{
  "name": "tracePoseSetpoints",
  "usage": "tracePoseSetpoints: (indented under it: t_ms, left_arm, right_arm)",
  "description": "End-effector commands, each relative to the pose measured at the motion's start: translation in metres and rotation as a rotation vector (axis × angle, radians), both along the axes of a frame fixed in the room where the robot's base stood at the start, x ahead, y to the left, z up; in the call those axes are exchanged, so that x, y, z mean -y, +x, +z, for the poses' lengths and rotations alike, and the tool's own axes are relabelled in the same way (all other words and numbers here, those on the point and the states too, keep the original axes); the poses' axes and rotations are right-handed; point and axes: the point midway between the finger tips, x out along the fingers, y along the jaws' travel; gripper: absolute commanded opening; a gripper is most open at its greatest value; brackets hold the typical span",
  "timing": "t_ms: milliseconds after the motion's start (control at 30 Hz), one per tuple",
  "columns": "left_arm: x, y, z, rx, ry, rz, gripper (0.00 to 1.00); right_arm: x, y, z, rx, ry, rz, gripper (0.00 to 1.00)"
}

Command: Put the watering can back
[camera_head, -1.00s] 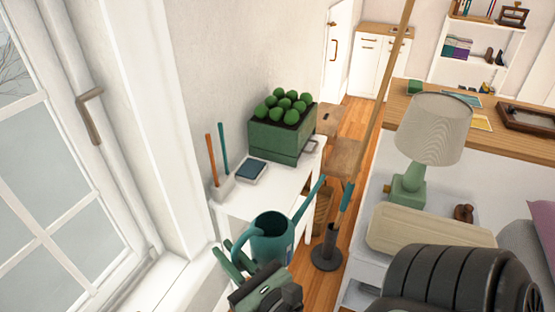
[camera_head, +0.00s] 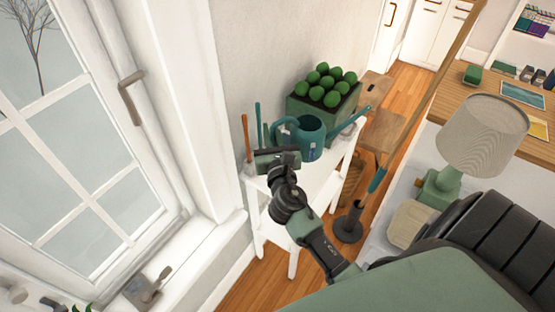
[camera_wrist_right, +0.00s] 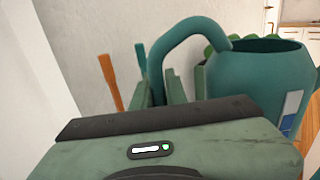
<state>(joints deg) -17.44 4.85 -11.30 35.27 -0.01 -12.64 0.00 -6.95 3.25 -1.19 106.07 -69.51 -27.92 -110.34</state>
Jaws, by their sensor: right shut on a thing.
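The teal watering can (camera_head: 311,148) is at the white side table (camera_head: 322,188), in front of the green planter box. Its long spout points right, towards the room. My right gripper (camera_head: 268,143) is on the window side of the can, shut on its looped handle. In the right wrist view the handle (camera_wrist_right: 155,68) goes down between the green fingers (camera_wrist_right: 160,92), and the can body is at the right. I cannot tell whether the can's base touches the tabletop. My left gripper is out of view.
The planter box (camera_head: 310,110) with round green plants stands at the table's back. Small tools (camera_head: 246,132) stand upright at the table's left. The window frame (camera_head: 195,150) is close on the left. A dark stand (camera_head: 348,226) and a lamp (camera_head: 485,135) are to the right.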

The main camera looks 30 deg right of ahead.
Motion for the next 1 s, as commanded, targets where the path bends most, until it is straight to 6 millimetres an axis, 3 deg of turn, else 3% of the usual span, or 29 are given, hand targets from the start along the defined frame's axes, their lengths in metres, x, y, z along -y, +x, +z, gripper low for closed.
tracePoseSetpoints:
  t_ms: [33,100,300,567,800,1000]
  left_arm:
    - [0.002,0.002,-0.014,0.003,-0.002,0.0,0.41]
    - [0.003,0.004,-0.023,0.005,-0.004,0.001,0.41]
    - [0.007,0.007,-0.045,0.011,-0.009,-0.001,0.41]
    - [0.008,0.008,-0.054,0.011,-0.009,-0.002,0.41]
    - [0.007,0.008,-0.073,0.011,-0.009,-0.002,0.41]
    - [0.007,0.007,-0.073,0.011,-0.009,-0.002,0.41]
  right_arm:
    - [0.0,0.0,-0.019,0.001,-0.004,-0.001,0.0]
    - [0.0,0.0,-0.037,0.001,-0.005,0.0,0.0]
    - [0.0,0.0,-0.078,0.002,-0.007,0.001,0.0]
    - [0.0,0.0,-0.096,0.004,-0.006,0.0,0.0]
    - [0.0,0.0,-0.13,0.002,-0.007,0.001,0.0]
    - [0.0,0.0,-0.133,0.005,-0.006,0.001,0.0]
